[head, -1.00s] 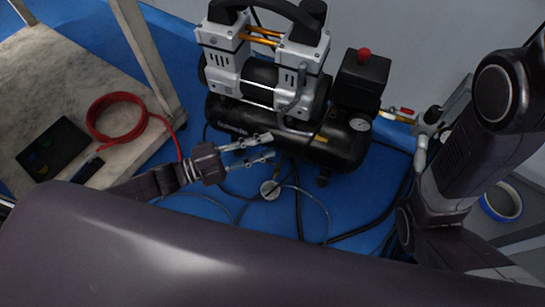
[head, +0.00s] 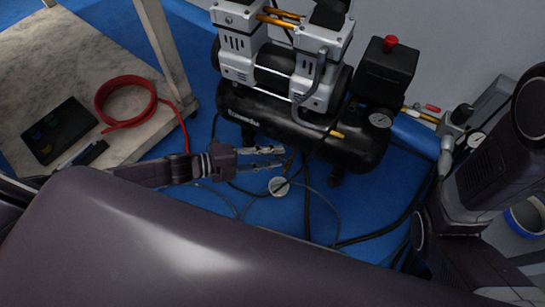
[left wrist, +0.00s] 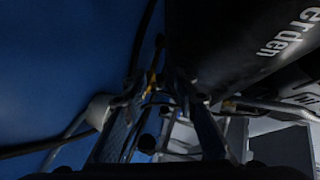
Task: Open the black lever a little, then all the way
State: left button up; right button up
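My left gripper (head: 284,157) is in front of the black compressor tank (head: 290,122), low over the blue floor. Its two fingers point right and stand apart. The fingertips are beside a small fitting, just above a small round gauge (head: 279,186) with thin hoses. The left wrist view shows the spread fingers (left wrist: 160,110) with a small brass-coloured part (left wrist: 152,80) beyond and between them. I cannot clearly make out the black lever; it is dark and small there, and I cannot tell whether the fingers touch it. My right arm (head: 485,185) shows at the right, its gripper out of view.
A compressor with a pressure gauge (head: 380,120) and a black box with a red knob (head: 391,41) stands behind. A regulator with a red handle (head: 432,108) is at the right. A red hose coil (head: 127,102) lies on the table at left. Dark hoses cross the blue floor.

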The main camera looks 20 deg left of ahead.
pick_arm(q)
grip_shut()
